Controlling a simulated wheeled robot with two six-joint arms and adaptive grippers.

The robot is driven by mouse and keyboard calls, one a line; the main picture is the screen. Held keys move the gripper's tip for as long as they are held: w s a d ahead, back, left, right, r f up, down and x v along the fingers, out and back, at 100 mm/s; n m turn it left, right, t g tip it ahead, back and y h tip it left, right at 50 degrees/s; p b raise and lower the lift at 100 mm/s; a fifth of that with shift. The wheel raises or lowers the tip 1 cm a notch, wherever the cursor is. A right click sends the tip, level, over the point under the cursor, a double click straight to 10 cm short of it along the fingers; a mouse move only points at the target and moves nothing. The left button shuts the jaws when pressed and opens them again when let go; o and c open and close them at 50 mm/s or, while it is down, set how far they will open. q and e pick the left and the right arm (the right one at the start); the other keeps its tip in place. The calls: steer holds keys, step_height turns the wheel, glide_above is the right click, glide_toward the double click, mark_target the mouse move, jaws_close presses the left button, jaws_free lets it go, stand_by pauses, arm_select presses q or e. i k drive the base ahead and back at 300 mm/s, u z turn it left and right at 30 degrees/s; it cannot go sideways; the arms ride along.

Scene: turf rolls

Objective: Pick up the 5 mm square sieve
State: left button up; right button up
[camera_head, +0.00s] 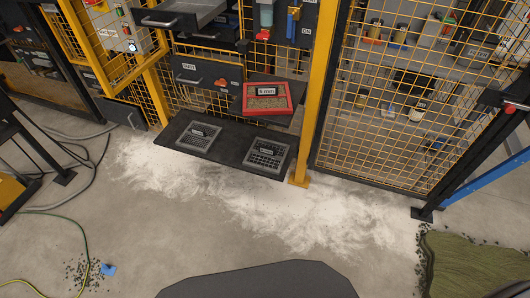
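Two grey square sieve-like plates lie on a black shelf (225,147) low in front of the machine. The left plate (190,143) has a finer pattern. The right plate (258,163) has larger openings. Each carries a small dark label that is too small to read. A red-framed square tray or sieve (288,104) with a brownish grainy inside lies behind them, higher up, with a label that I cannot read surely. I cannot tell which one is 5 mm. Neither of my grippers is in view.
A yellow post (309,120) stands right of the shelf, beside a yellow mesh cage (390,120). White powder (290,208) covers the floor before the shelf. A green turf roll (475,265) lies at right. Hoses (85,245) and a blue object (108,269) lie at left.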

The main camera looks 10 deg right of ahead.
mark_target(266, 151)
steer(key=z, duration=0.5)
steer(key=k, duration=0.6)
steer(key=z, duration=1)
steer(key=i, duration=2)
steer(key=u, duration=0.85)
